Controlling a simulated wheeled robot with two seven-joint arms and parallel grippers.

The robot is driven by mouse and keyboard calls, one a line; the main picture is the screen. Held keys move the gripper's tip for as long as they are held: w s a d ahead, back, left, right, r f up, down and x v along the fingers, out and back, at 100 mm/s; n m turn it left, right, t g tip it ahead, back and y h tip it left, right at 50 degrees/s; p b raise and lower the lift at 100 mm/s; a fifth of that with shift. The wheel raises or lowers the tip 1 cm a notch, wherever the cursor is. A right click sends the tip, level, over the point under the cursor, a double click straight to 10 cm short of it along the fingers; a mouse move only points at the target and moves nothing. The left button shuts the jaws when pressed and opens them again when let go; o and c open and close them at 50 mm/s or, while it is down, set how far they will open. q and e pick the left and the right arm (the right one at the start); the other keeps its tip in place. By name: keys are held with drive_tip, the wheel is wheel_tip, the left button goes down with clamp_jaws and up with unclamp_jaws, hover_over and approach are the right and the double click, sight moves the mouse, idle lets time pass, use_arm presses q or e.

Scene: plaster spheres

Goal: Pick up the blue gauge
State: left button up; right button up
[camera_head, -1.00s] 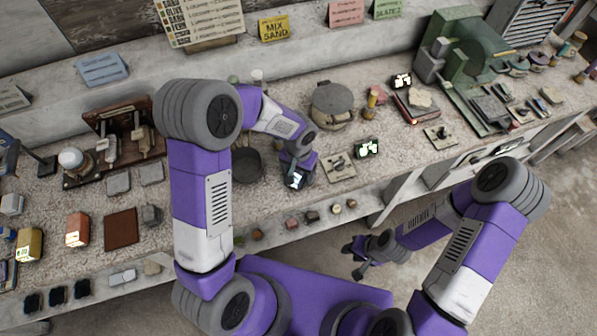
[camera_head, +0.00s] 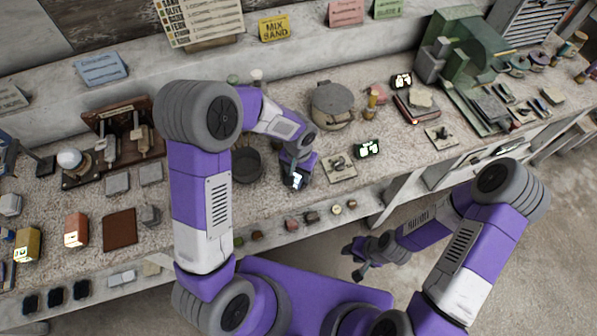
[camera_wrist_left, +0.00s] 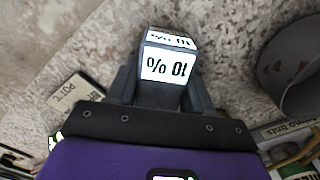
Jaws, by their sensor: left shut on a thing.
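My left gripper (camera_head: 297,178) is low over the front part of the workbench, shut on a small block-shaped gauge (camera_wrist_left: 168,60) with lit white faces and dark mirrored "10 %" lettering. In the left wrist view the gauge sits between the two grey fingers, its lower body dark grey-blue and partly hidden. I cannot tell whether it touches the bench. Its bright face also shows in the head view (camera_head: 297,181). My right gripper (camera_head: 356,260) hangs off the bench's front edge with its fingers apart and empty.
Other lit dark blocks stand on the workbench (camera_head: 200,200), one to the right (camera_head: 368,148) and one further back (camera_head: 401,80). A dark bowl (camera_head: 247,165) is left of the left gripper. A round lidded pot (camera_head: 332,105) is behind. Small pieces line the front ledge.

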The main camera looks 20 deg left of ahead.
use_arm(q)
drive_tip(key=shift+c, duration=1.3)
drive_tip(key=shift+r, duration=0.2)
wheel_tip(320, 180, up, 10)
drive_tip(key=shift+r+p, duration=0.1)
drive_tip(key=shift+p, duration=1.1)
